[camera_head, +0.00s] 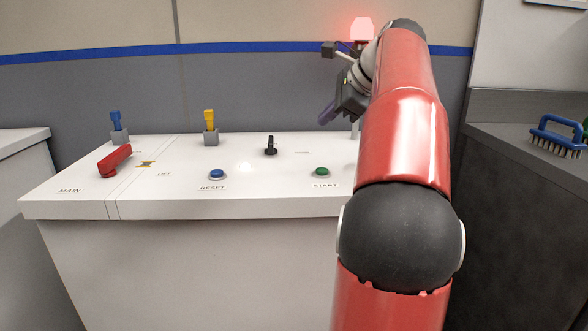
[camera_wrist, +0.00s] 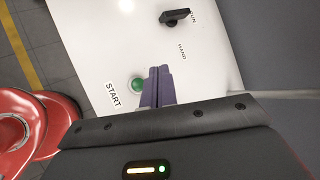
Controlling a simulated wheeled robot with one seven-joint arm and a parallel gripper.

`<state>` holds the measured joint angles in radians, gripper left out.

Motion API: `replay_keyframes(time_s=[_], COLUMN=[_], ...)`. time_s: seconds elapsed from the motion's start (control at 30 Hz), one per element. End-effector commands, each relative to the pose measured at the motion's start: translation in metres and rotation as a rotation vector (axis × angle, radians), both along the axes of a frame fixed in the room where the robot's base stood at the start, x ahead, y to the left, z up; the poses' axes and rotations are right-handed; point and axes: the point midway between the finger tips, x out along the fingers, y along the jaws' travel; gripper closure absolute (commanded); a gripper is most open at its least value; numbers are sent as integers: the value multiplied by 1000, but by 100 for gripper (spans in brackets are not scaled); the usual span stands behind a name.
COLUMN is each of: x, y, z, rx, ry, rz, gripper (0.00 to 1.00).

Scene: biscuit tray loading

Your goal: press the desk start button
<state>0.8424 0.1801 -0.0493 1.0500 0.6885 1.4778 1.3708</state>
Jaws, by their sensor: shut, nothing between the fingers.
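The green start button (camera_head: 321,171) sits on the white desk top (camera_head: 262,190), just above the printed word START, in the head view. It also shows in the wrist view (camera_wrist: 137,84), just left of my fingertips and partly hidden by them. My gripper (camera_head: 327,114) is above the desk, behind and over the button in the head view, with its purple fingers together. In the wrist view my gripper (camera_wrist: 159,70) has its two fingers side by side with nothing between them. It looks apart from the button in the head view.
A blue reset button (camera_head: 217,174), a black selector knob (camera_head: 271,145), a red lever (camera_head: 115,160), and blue (camera_head: 116,121) and yellow (camera_head: 209,118) switches stand on the desk. A red lamp (camera_head: 362,29) glows at the back. A blue brush (camera_head: 558,135) lies right.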

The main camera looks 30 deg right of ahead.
Motion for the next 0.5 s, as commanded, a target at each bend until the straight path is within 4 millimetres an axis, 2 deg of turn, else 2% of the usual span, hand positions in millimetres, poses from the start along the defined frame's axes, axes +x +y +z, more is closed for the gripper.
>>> replay_keyframes(time_s=[0.37, 0.5], x=[0, 0], y=[-3, -3], z=[1, -4], rx=[9, 9], ry=[-2, -2], rz=[-10, -10], gripper=[100, 100])
